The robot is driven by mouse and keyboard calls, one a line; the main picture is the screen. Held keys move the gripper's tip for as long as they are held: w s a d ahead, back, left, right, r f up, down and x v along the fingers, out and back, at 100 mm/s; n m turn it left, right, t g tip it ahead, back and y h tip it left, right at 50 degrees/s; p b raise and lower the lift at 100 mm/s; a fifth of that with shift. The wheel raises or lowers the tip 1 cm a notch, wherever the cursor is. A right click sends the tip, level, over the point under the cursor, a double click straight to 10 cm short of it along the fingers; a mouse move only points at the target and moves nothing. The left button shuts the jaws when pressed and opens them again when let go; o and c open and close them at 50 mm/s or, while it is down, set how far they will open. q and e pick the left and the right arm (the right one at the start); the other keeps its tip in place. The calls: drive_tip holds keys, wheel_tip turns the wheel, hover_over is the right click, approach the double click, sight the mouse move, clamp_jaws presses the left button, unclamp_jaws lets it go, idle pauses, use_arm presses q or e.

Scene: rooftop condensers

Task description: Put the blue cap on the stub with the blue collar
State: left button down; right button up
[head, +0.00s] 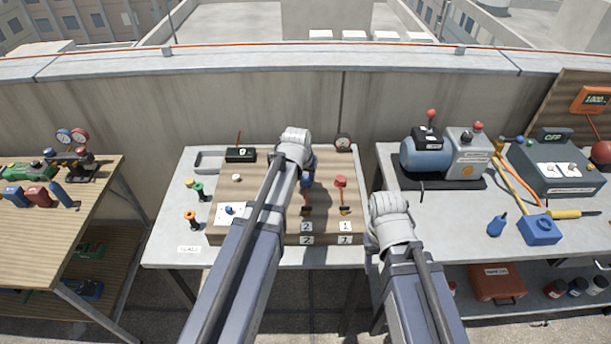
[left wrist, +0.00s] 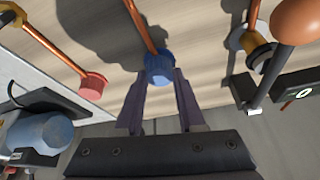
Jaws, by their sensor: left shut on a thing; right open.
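The blue cap (left wrist: 160,68) is between the fingertips of my left gripper (left wrist: 160,78) in the left wrist view. The gripper is shut on it. A copper stub (left wrist: 143,25) runs to the cap, which covers its end; I cannot tell how far the cap is seated. In the head view the blue cap (head: 307,181) shows just right of my left arm, which hides most of the gripper. I cannot make out a blue collar.
A red cap (head: 341,182) tops the neighbouring stub; it also shows in the left wrist view (left wrist: 93,87). Another copper pipe with a yellowish collar (left wrist: 250,43) stands close on the other side. A black display box (head: 241,154) sits at the board's back. A blue compressor (head: 425,155) stands right.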

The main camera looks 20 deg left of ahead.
use_arm(q)
drive_tip(key=shift+f, duration=0.2)
drive_tip(key=shift+c, duration=2.2)
unclamp_jaws()
drive_tip(key=shift+r, duration=0.2)
drive_tip(key=p+v, duration=0.7)
drive_tip(key=shift+r, duration=0.25)
drive_tip(key=shift+s, duration=0.15)
